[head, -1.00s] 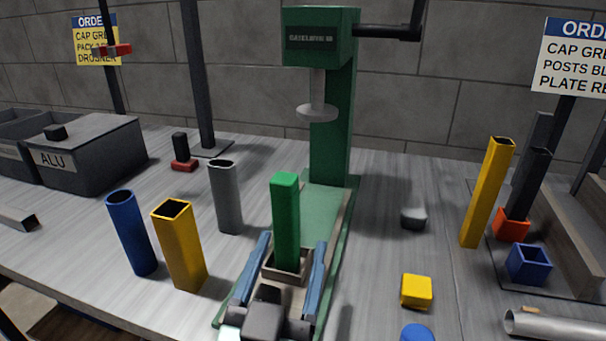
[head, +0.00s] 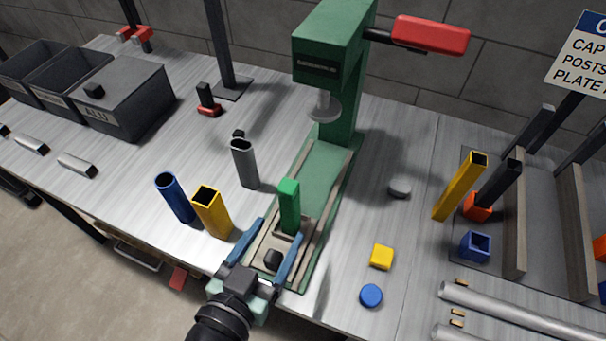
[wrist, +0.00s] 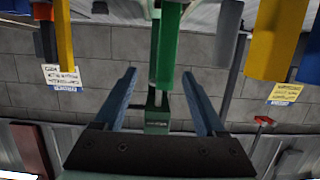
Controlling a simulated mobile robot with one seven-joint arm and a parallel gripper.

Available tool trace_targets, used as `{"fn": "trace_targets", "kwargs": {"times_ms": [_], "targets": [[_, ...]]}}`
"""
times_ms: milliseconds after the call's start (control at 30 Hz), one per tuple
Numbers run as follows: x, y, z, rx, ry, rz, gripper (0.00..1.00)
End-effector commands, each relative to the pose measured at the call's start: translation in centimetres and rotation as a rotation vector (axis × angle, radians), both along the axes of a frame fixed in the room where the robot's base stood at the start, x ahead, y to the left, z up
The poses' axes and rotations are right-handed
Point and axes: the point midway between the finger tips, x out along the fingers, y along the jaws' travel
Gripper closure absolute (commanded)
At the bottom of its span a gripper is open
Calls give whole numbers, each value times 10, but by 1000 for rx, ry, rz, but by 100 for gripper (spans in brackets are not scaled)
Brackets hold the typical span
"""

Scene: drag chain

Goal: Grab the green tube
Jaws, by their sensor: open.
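The green tube (head: 289,204) stands upright in a small square holder on the base of the green press. My gripper (head: 281,228) is open, with its two blue fingers pointing toward the press, one on each side of the tube's lower part as seen in the head view. In the wrist view, the green tube (wrist: 167,50) shows between the fingertips, with a gap on both sides. I cannot tell exactly how far the tube sits between the fingers.
Grey (head: 244,163), yellow (head: 211,213) and blue (head: 174,198) tubes stand left of the press. A yellow cap (head: 381,256) and blue cap (head: 371,295) lie to its right. The press head (head: 326,45) rises behind the green tube. Grey bins (head: 124,97) stand at the left.

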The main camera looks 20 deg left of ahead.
Motion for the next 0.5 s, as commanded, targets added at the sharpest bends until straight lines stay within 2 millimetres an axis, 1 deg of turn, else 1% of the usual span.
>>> {"fn": "trace_targets", "kwargs": {"times_ms": [33, 133, 233, 367, 500], "targets": [[-7, 3, 11, -2, 17, 4, 28], [-15, 6, 12, -3, 34, 6, 28], [-17, 7, 11, -5, 39, 7, 28], [-4, 7, 7, -5, 37, 7, 28], [20, 6, 0, -6, 36, 6, 28]]}}
